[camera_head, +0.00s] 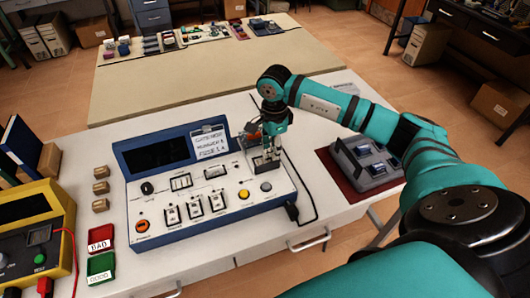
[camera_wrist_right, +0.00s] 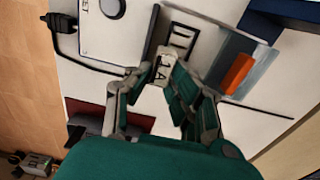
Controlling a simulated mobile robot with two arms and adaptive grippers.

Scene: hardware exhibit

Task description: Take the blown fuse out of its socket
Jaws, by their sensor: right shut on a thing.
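The blue-framed test unit (camera_head: 160,230) stands on the white bench, with a dark display and several white blocks on its panel. My right gripper (camera_head: 268,146) points down at the dark socket area (camera_head: 265,164) at the panel's upper right. In the right wrist view, my right gripper (camera_wrist_right: 165,88) is shut on a small pale fuse (camera_wrist_right: 161,70) with dark lettering that looks like "1A". A dark-rimmed slot (camera_wrist_right: 181,40) shows just beyond it. Whether the fuse still sits in the socket is hidden by the fingers. My left gripper is not in view.
A red BAD tray (camera_head: 101,234) and a green GOOD tray (camera_head: 101,264) lie left of the unit, near a yellow meter (camera_head: 40,230). A grey holder (camera_head: 366,163) sits on a dark red mat at right.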

